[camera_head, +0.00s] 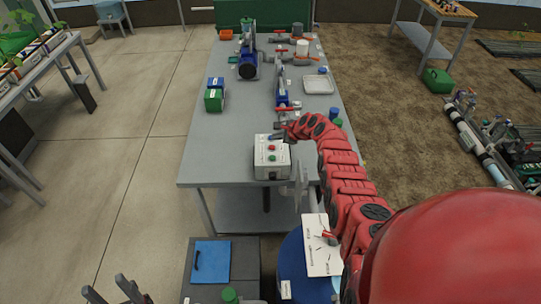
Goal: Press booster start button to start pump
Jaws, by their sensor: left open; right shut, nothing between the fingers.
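A white control box (262,170) stands at the near edge of the grey table. A red button (271,148) and a green button (272,157) show on its face; its lettering is too small to read. My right gripper (279,136) is shut and empty at the far top edge of the box, above the buttons in the picture. Whether it touches the box I cannot tell. My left gripper (115,292) is open and empty at the bottom left, far from the box and only partly in view.
The grey table (225,135) carries blue pumps (247,68) with pipework, green and blue containers (214,96) and a white tray (318,84). A blue drum (292,262) with a white sheet (318,246) and a dark cabinet (245,262) stand in front. The table left of the box is clear.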

